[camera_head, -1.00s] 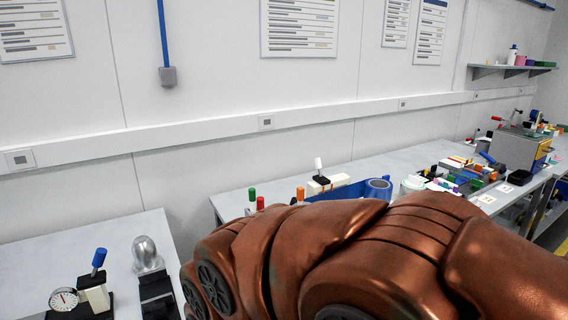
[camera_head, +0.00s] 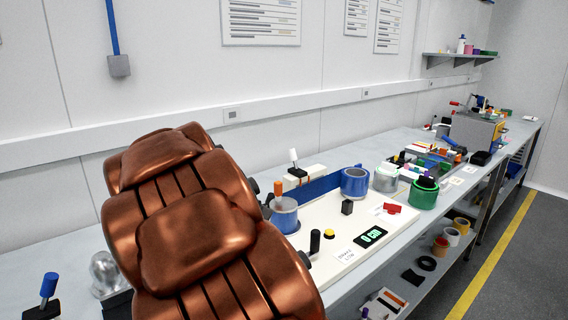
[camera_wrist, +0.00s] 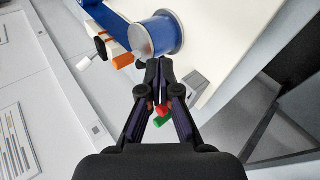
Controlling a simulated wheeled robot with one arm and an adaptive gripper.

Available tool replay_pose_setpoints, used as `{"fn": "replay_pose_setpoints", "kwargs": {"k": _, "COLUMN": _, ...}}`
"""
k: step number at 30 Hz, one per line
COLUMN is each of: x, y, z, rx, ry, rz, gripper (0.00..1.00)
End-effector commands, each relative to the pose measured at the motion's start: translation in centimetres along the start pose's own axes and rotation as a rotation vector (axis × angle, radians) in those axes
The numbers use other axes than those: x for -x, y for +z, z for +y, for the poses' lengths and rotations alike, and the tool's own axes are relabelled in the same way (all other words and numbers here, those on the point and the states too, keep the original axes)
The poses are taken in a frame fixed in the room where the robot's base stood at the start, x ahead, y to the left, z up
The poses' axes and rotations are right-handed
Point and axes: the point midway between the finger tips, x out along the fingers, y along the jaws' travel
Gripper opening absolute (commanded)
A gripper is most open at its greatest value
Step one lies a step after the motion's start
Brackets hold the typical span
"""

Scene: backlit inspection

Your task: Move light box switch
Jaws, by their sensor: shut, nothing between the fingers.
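A white panel (camera_head: 330,262) lies on the bench, with a lit green display (camera_head: 370,237), a yellow button (camera_head: 329,234) and a small black block (camera_head: 347,207). A white-tipped lever (camera_head: 293,155) stands at its back. I cannot tell which part is the light box switch. My gripper (camera_wrist: 157,66) is shut and empty in the wrist view, its tips close to a blue and grey spool (camera_wrist: 155,38); contact is unclear. In the head view, my copper arm hides the gripper and the panel's left part.
The floor right of the bench is clear.

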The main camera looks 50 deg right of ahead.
Motion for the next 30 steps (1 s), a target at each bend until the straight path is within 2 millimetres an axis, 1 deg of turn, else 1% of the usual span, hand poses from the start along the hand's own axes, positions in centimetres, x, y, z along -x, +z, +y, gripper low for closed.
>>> {"fn": "replay_pose_setpoints", "kwargs": {"k": 1, "x": -1.8, "y": -1.1, "z": 1.8, "rx": 0.024, "ry": 0.059, "rz": -0.002, "gripper": 0.00}}
{"fn": "replay_pose_setpoints", "kwargs": {"k": 2, "x": -2.6, "y": -1.8, "z": 2.8, "rx": 0.043, "ry": 0.092, "rz": -0.001, "gripper": 0.00}}
{"fn": "replay_pose_setpoints", "kwargs": {"k": 3, "x": -3.6, "y": -2.8, "z": 4.3, "rx": 0.066, "ry": 0.137, "rz": 0.004, "gripper": 0.00}}
{"fn": "replay_pose_setpoints", "kwargs": {"k": 5, "x": -5.0, "y": -4.4, "z": 6.4, "rx": 0.108, "ry": 0.201, "rz": 0.015, "gripper": 0.00}}
{"fn": "replay_pose_setpoints", "kwargs": {"k": 6, "x": -6.1, "y": -5.4, "z": 7.6, "rx": 0.140, "ry": 0.241, "rz": 0.017, "gripper": 0.00}}
{"fn": "replay_pose_setpoints", "kwargs": {"k": 8, "x": -7.5, "y": -6.8, "z": 9.4, "rx": 0.186, "ry": 0.300, "rz": 0.024, "gripper": 0.00}}
{"fn": "replay_pose_setpoints", "kwargs": {"k": 9, "x": -8.6, "y": -7.9, "z": 10.3, "rx": 0.223, "ry": 0.334, "rz": 0.030, "gripper": 0.00}}
{"fn": "replay_pose_setpoints", "kwargs": {"k": 12, "x": -10.8, "y": -10.3, "z": 12.3, "rx": 0.307, "ry": 0.412, "rz": 0.045, "gripper": 0.00}}
{"fn": "replay_pose_setpoints", "kwargs": {"k": 15, "x": -12.8, "y": -12.3, "z": 13.5, "rx": 0.383, "ry": 0.467, "rz": 0.060, "gripper": 0.00}}
{"fn": "replay_pose_setpoints", "kwargs": {"k": 19, "x": -14.5, "y": -14.2, "z": 14.3, "rx": 0.452, "ry": 0.512, "rz": 0.076, "gripper": 0.00}}
{"fn": "replay_pose_setpoints", "kwargs": {"k": 22, "x": -15.1, "y": -14.8, "z": 14.6, "rx": 0.481, "ry": 0.530, "rz": 0.082, "gripper": 0.00}}
{"fn": "replay_pose_setpoints", "kwargs": {"k": 26, "x": -15.6, "y": -15.2, "z": 14.9, "rx": 0.494, "ry": 0.537, "rz": 0.085, "gripper": 0.00}}
{"fn": "replay_pose_setpoints", "kwargs": {"k": 30, "x": -16.6, "y": -15.5, "z": 15.4, "rx": 0.494, "ry": 0.535, "rz": 0.086, "gripper": 0.00}}
